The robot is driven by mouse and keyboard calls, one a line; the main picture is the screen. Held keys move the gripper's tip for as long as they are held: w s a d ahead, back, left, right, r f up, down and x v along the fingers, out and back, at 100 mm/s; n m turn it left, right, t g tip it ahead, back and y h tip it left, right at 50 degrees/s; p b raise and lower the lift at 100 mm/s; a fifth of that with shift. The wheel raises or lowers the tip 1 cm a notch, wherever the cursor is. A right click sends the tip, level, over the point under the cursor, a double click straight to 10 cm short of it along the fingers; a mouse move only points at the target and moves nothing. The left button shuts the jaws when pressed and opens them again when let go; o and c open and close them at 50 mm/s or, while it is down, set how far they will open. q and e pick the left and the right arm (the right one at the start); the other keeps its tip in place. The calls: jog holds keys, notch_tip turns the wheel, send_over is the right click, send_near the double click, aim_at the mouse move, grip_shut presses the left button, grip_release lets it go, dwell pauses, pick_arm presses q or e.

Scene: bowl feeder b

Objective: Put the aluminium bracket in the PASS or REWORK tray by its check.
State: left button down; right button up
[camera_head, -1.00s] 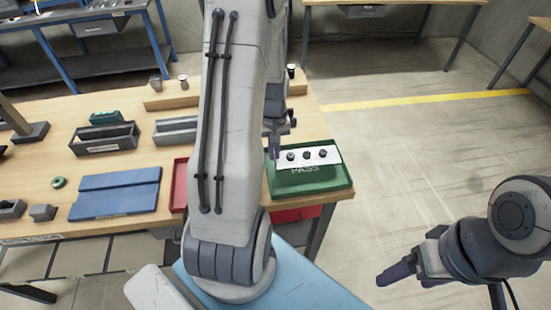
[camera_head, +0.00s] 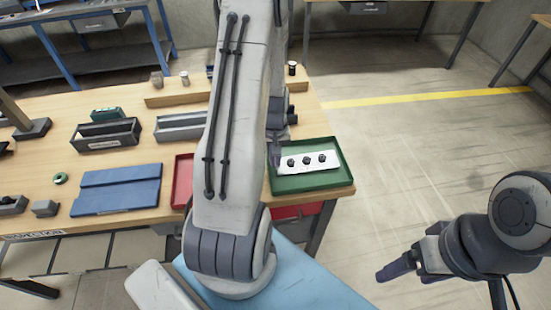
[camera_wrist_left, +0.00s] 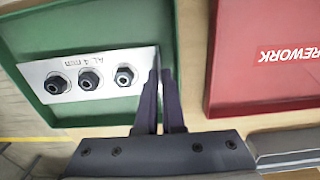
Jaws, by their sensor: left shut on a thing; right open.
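The aluminium bracket (camera_head: 308,162) is a flat silver plate with three dark bolts; in the left wrist view (camera_wrist_left: 100,66) it is marked "AL 4 mm". It lies over the floor of the green PASS tray (camera_head: 320,181); whether it touches the floor is hard to tell. My left gripper (camera_head: 274,155) is shut on the plate's end, which also shows in the left wrist view (camera_wrist_left: 160,98). The red REWORK tray (camera_wrist_left: 262,100) is beside the green one, partly hidden by my left arm in the head view (camera_head: 182,180). My right gripper (camera_head: 395,272) is empty, away from the table.
A blue mat (camera_head: 117,189), grey bins (camera_head: 105,136) and small parts sit on the left of the table. A wooden rail (camera_head: 180,97) with small pieces runs along the back. Open floor lies right of the table.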

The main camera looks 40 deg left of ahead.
pick_arm(q)
jog(key=c, duration=1.1)
grip_release()
jog(key=shift+f, duration=0.2)
jog(key=shift+o, duration=0.2)
jog(key=shift+r, duration=0.25)
notch_tip(320, 180, up, 13)
jog(key=s+d+r+m, duration=0.2)
jog(key=d+m, duration=0.2)
jog(key=d, duration=0.6)
jog(key=s+d+r+m, duration=0.1)
jog(key=d+r+m, duration=0.25)
jog(key=d, duration=0.75)
jog(key=s+d+m+h, duration=0.1)
jog(key=s+d+m, duration=0.8)
jog(key=s, duration=0.4)
jog(key=shift+s+d+r+b, duration=0.15)
jog(key=shift+d+r+b, duration=0.2)
jog(key=shift+d, duration=0.2)
